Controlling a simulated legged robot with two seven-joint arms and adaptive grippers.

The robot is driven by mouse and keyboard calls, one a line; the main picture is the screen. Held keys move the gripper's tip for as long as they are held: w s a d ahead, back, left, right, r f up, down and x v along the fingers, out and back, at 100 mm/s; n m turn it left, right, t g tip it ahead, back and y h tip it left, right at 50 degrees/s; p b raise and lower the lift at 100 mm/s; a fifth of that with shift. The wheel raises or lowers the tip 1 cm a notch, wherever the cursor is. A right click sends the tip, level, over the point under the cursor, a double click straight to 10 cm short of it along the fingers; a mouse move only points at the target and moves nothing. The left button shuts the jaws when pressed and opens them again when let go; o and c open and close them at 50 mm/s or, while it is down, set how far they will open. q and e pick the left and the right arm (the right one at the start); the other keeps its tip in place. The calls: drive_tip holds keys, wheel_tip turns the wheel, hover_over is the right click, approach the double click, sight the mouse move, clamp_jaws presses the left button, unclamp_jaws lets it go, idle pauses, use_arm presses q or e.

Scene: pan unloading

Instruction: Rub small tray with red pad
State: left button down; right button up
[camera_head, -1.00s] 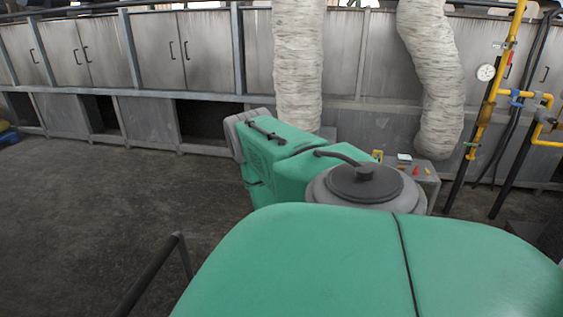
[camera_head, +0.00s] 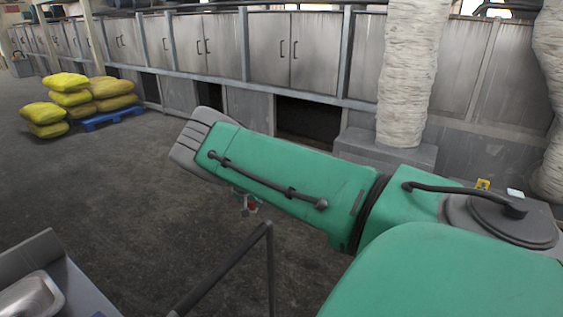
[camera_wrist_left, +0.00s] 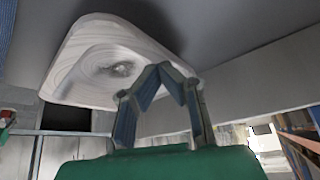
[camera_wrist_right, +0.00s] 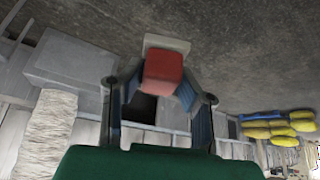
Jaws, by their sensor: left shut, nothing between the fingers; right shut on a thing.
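The red pad (camera_wrist_right: 163,75), a red block with a pale grey plate at its far end, is held between the fingertips of my right gripper (camera_wrist_right: 160,92). A shiny metal small tray (camera_head: 30,297) shows partly at the lower left of the head view, cut off by the frame edge. In the left wrist view the tray (camera_wrist_left: 100,62) is pale with rounded corners, just beyond my left gripper (camera_wrist_left: 163,68), whose fingertips are together. Whether they touch it is unclear.
A grey metal bin or table edge (camera_head: 75,280) stands around the tray. A dark rail (camera_head: 235,265) rises between it and my right arm. Yellow sacks (camera_head: 70,95) on a blue pallet (camera_head: 112,118) and cabinets (camera_head: 270,50) stand far back. The floor between is clear.

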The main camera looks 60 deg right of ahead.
drive_tip(key=w+a+r+n, duration=0.2)
drive_tip(key=w+a+r, duration=0.4)
drive_tip(key=w+r, duration=0.25)
drive_tip(key=n+t+y, duration=0.2)
drive_tip(key=n+y, duration=0.8)
drive_tip(key=n, duration=1)
approach(2, 307)
drive_tip(key=a, duration=0.3)
drive_tip(key=shift+w+a+f, duration=0.1)
drive_tip(key=shift+f, duration=1)
drive_tip(key=shift+w+f, duration=0.15)
drive_tip(key=shift+f, duration=1)
drive_tip(key=shift+f, duration=0.75)
drive_tip(key=shift+s, duration=0.1)
